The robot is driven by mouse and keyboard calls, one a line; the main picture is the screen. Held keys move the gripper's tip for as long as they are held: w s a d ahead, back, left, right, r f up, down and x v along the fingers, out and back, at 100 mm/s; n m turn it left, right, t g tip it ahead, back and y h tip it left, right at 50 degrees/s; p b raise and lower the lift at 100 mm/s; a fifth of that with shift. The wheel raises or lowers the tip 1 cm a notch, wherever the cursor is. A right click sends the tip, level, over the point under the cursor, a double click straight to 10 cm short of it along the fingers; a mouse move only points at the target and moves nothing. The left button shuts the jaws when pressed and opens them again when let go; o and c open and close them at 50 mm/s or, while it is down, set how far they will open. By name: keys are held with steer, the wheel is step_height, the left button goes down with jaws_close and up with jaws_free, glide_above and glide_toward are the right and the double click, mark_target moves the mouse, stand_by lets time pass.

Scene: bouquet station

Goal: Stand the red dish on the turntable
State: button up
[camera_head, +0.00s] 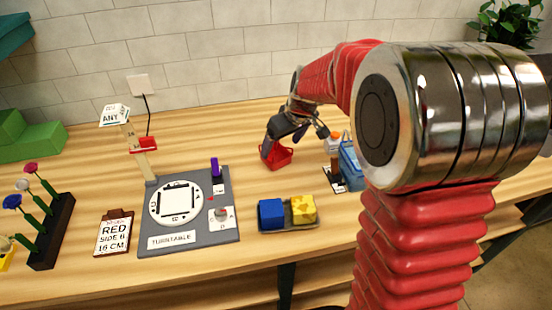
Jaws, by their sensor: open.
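The red dish (279,159) sits on the wooden table, right of the turntable board. My gripper (285,146) is open just over the dish, with one finger down at its left side. The gripper hides part of the dish, and I cannot tell whether they touch. The turntable (158,204) is a white disc with a dark square outline, on a grey board (150,252) labelled TURNTABLE. No dish is on the disc.
A card (114,234) reads RED, SIDE B, 16 CM. A tray (289,228) holds a blue block (271,214) and a yellow block (303,207). A purple peg (214,167) stands on the board. A flower rack (52,235) is left. Table between board and dish is clear.

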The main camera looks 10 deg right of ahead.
mark_target(277, 161)
steer(key=shift+x, duration=2.6)
steer(key=shift+s+a, duration=0.15)
steer(key=shift+s, duration=0.05)
steer(key=shift+c, duration=0.2)
steer(key=c, duration=1.7)
